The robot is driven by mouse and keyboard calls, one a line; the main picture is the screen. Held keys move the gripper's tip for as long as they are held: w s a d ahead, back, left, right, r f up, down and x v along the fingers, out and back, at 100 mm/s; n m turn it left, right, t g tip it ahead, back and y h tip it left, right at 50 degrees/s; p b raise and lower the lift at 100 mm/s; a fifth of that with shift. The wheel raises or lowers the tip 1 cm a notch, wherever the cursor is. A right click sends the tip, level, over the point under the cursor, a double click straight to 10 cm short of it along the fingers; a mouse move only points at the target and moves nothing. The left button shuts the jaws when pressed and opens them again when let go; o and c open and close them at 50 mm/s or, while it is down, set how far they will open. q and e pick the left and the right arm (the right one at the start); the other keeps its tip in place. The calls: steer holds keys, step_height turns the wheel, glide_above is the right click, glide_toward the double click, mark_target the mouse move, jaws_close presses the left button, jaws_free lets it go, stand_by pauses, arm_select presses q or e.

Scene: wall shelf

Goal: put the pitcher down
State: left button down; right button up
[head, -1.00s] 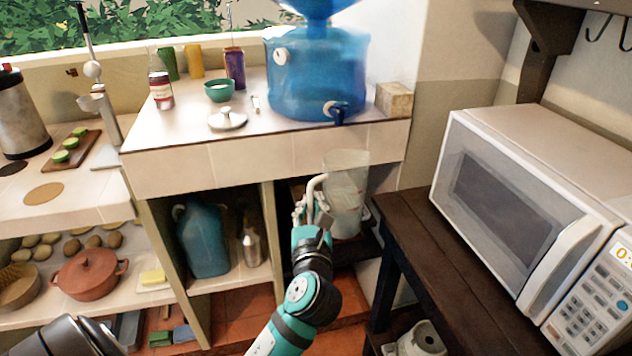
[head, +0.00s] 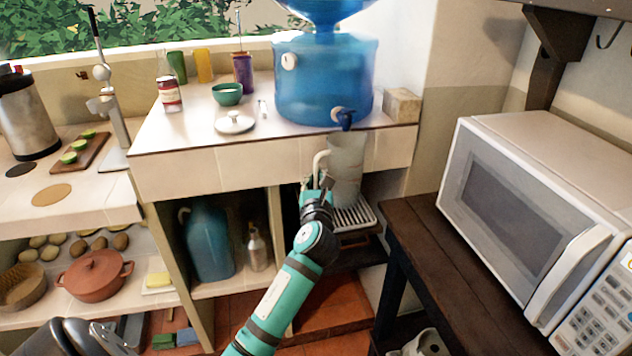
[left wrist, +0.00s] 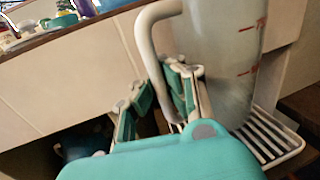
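The pitcher (head: 347,165) is tall, pale and translucent, with a white handle and red marks. It is upright at the slatted drip tray (head: 353,217), below the tap of the blue water dispenser (head: 325,80). In the left wrist view the pitcher (left wrist: 225,60) has its base at the tray (left wrist: 275,137); I cannot tell whether it fully rests there. My left gripper (head: 316,183) is at the handle, on the pitcher's left side. In the left wrist view its fingers (left wrist: 157,83) are on either side of the handle, partly hiding it. My right gripper is not in view.
The tiled counter edge (head: 275,165) overhangs close to the pitcher. A blue jug (head: 208,240) and a metal bottle (head: 257,250) stand in the left niche. A dark wooden table (head: 440,245) with a microwave (head: 530,200) is close on the right.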

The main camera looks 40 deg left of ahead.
arm_select(q)
steer(key=shift+f, duration=0.45)
steer(key=c, duration=1.5)
jaws_free()
steer(key=shift+s, duration=0.1)
